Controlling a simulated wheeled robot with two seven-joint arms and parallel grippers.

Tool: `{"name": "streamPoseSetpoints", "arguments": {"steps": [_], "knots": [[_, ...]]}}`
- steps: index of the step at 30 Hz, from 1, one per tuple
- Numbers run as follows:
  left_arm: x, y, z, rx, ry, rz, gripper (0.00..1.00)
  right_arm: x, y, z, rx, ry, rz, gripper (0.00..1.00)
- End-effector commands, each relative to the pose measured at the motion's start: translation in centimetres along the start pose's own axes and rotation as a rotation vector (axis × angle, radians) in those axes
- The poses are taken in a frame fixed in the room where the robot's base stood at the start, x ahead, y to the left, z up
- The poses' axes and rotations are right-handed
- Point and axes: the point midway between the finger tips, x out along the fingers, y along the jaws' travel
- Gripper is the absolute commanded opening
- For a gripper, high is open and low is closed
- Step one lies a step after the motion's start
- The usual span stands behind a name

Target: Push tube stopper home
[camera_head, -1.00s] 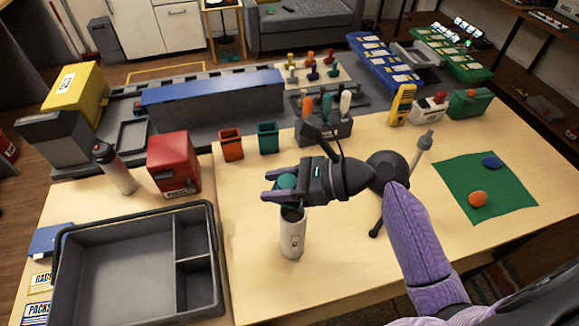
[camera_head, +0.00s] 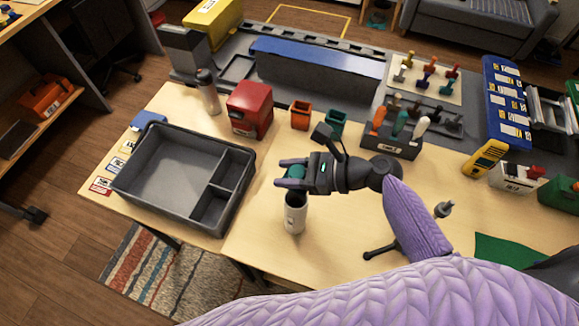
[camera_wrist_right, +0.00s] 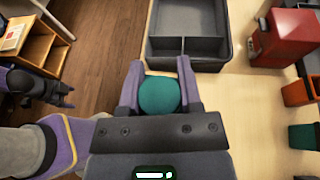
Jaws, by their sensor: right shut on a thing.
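The teal round stopper (camera_head: 297,171) is between the fingers of my right gripper (camera_head: 291,173), which is shut on it. In the right wrist view the stopper (camera_wrist_right: 160,95) shows as a round teal top between the two purple fingers. The white tube (camera_head: 295,218) stands upright on the table just below the gripper, with a dark mouth at its top. The gripper partly covers the space above the mouth, so I cannot tell whether the stopper touches the rim. The tube is hidden in the right wrist view. My left gripper (camera_wrist_right: 58,88) shows at the left there, its jaws unclear.
A grey divided tray (camera_head: 140,198) lies left of the tube. A red box (camera_head: 250,108), an orange cup (camera_head: 300,115) and a teal cup (camera_head: 335,122) stand behind. A dark tool holder (camera_head: 390,143) is behind right.

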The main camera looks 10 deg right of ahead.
Motion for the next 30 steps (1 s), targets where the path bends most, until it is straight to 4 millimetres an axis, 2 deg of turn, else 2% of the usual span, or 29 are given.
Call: {"name": "streamPoseSetpoints", "arguments": {"steps": [6, 12, 18, 30], "knots": [[2.2, 0.1, 0.3, 0.000, -0.002, 0.001, 0.87, 1.1, 0.0, -3.0, 0.002, 0.000, 0.000, 0.00], [3.6, 0.2, 0.5, 0.000, -0.004, 0.003, 0.87, 1.8, 0.0, -5.0, 0.001, 0.001, 0.000, 0.00], [4.0, 0.3, 0.5, 0.001, -0.005, 0.004, 0.87, 2.0, 0.0, -5.6, 0.000, 0.000, 0.000, 0.00], [3.9, 0.3, 0.6, 0.002, -0.007, 0.004, 0.87, 1.9, 0.0, -5.5, 0.000, 0.000, 0.000, 0.00]]}}
